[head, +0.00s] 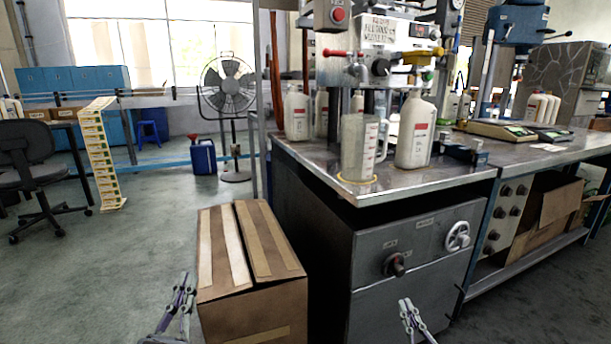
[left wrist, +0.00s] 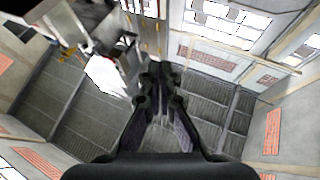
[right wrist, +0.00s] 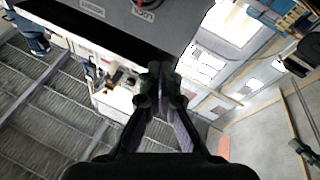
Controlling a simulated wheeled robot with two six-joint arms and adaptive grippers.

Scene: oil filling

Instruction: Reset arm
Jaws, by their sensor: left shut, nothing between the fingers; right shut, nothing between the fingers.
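My left gripper (head: 184,290) is low in the head view, just left of the cardboard box, with its fingers pointing up. In the left wrist view the left gripper (left wrist: 158,80) is shut and empty. My right gripper (head: 406,306) is low in the head view, in front of the grey cabinet. In the right wrist view the right gripper (right wrist: 160,80) is also shut and empty. Neither gripper visibly touches anything. Most of both arms is outside the head view.
A taped cardboard box (head: 250,312) stands on the floor beside the filling machine's grey cabinet (head: 375,312). On its top (head: 325,172) stand a clear measuring jug (head: 357,150) and a white bottle (head: 414,135). A workbench (head: 560,155) extends right.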

